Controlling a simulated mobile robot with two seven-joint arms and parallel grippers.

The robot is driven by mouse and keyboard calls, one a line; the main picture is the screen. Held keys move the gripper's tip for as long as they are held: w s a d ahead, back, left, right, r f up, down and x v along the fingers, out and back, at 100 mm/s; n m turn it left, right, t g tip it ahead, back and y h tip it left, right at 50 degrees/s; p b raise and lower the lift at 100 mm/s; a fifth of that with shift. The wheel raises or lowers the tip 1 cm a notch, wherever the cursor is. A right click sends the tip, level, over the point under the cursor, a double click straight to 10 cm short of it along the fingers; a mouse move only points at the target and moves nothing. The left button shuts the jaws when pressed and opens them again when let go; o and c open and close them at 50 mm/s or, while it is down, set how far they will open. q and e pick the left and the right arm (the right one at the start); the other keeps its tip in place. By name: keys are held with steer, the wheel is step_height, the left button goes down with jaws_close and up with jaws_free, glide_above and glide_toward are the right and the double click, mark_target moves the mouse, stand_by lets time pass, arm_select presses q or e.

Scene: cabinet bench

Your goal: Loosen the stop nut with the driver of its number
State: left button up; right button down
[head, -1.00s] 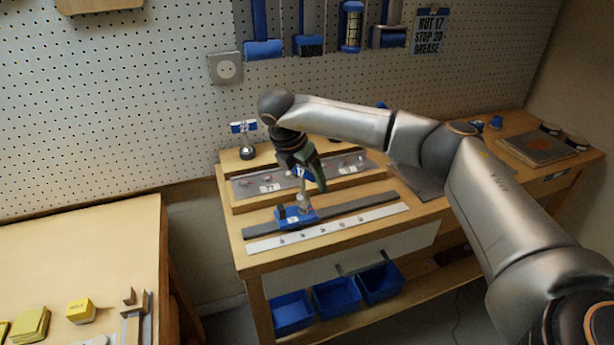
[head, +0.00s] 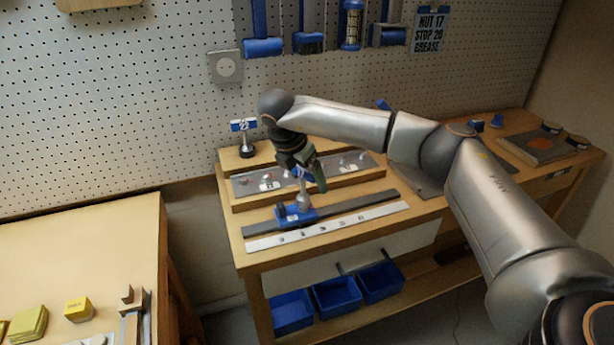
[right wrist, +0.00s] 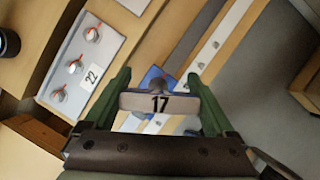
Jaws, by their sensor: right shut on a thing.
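My right gripper (head: 306,172) is shut on the driver marked 17 (right wrist: 158,103); its T-shaped handle lies between the green fingers in the right wrist view. In the head view the driver's grey shaft (head: 303,198) points down at the blue stop block (head: 283,214) on the dark rail. The driver's lower end meets or almost meets the block's top; the nut is hidden there, and I cannot tell if the socket is seated. The blue block also shows below the handle in the right wrist view (right wrist: 153,73). A second driver, marked 22 (head: 244,126), stands upright at the back left.
A grey plate (head: 243,188) with several red-marked nuts lies behind the rail; one label reads 22 (right wrist: 91,75). A pale strip (head: 360,220) runs in front. A wall sign (head: 431,31) reads nut 17, stop 20, grease. Blue bins (head: 337,297) sit below.

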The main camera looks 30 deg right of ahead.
steer(key=shift+f+b, duration=0.55)
steer(key=shift+f, duration=0.3)
stand_by(0.3)
steer(key=shift+n, duration=0.4)
steer(key=shift+w+n+t+b, duration=0.15)
steer(key=shift+n+t+b, duration=0.25)
steer(key=shift+n, duration=0.6)
steer(key=shift+w+a+n+t+y, duration=0.15)
steer(key=shift+n+t+y, duration=0.35)
steer(key=shift+n, duration=0.9)
steer(key=shift+b, duration=0.3)
